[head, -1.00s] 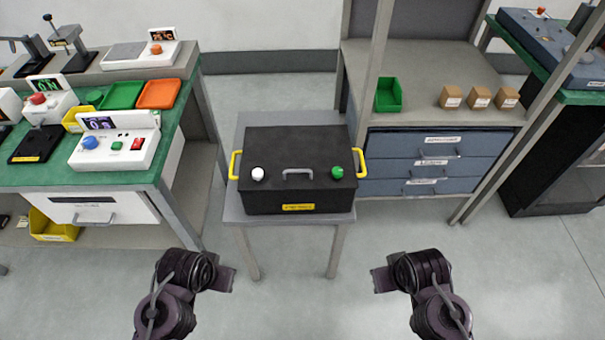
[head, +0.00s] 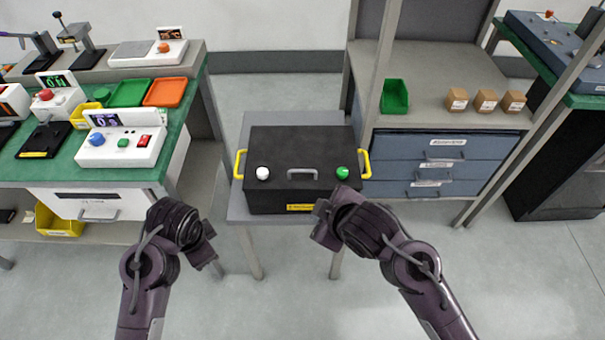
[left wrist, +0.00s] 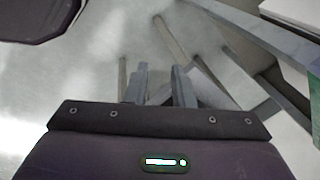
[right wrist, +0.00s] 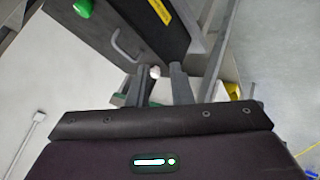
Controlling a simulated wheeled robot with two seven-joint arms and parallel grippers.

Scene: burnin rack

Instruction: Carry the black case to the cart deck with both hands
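The black case (head: 300,155) sits flat on a small grey stand (head: 243,212). It has a yellow left handle (head: 239,164), a yellow right handle (head: 366,164), and a grey handle, white knob and green knob on top. My left gripper (head: 208,252) is open and empty, in front of the stand's left side. Its fingers show apart in the left wrist view (left wrist: 160,85). My right gripper (head: 322,226) is in front of the case's right part and hides its lower front corner. In the right wrist view its fingers (right wrist: 160,85) are apart and empty. I cannot identify a cart deck.
A green-topped bench (head: 70,168) with instruments and trays stands at left. A shelf unit with blue drawers (head: 432,150), a green bin (head: 394,97) and small cartons stands behind right. The floor (head: 520,270) at front right is clear.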

